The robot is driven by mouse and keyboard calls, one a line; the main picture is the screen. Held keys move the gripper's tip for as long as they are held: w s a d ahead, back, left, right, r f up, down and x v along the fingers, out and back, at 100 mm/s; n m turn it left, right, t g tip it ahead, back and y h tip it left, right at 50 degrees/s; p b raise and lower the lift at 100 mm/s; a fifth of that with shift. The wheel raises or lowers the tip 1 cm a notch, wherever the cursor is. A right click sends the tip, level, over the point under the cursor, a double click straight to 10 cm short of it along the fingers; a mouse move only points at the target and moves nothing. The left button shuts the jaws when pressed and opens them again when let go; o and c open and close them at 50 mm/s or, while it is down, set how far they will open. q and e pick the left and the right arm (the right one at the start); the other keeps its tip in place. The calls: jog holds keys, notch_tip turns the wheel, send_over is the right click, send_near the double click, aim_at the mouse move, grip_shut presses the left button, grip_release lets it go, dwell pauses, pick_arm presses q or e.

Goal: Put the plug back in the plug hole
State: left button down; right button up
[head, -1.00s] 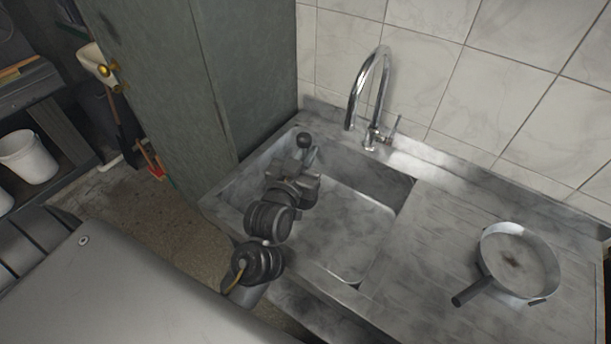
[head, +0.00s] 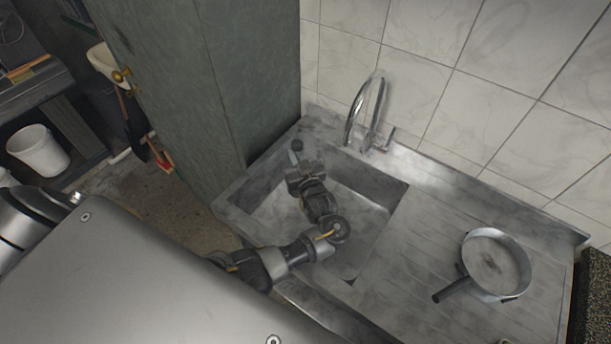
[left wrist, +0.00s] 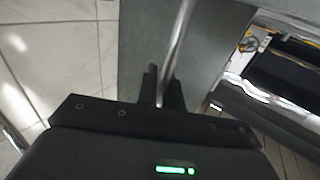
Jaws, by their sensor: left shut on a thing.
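My left gripper (head: 296,164) is above the left part of the sink basin (head: 362,208), at its back left corner. The plug hole cannot be made out, and my arm covers part of the basin floor. My right gripper is not in view.
A chrome tap (head: 369,112) stands at the sink's back edge. A pan (head: 497,262) sits on the drainer at right. A tall green cabinet (head: 215,80) stands close on the left, and a tiled wall (head: 450,65) behind. The basin's right side is clear.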

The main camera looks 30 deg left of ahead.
pick_arm(q)
jog(key=w+a+f+b, duration=0.4)
jog(key=w+f+b, duration=0.5)
jog(key=w, duration=0.4)
jog(key=shift+f, duration=0.2)
jog(key=shift+w+a+f+b, duration=0.15)
jog(key=shift+f+b, duration=1.9)
jog(key=shift+b, duration=0.35)
jog(key=c, duration=1.5)
grip_release()
jog(key=shift+c, duration=0.2)
jog(key=shift+r, duration=0.1)
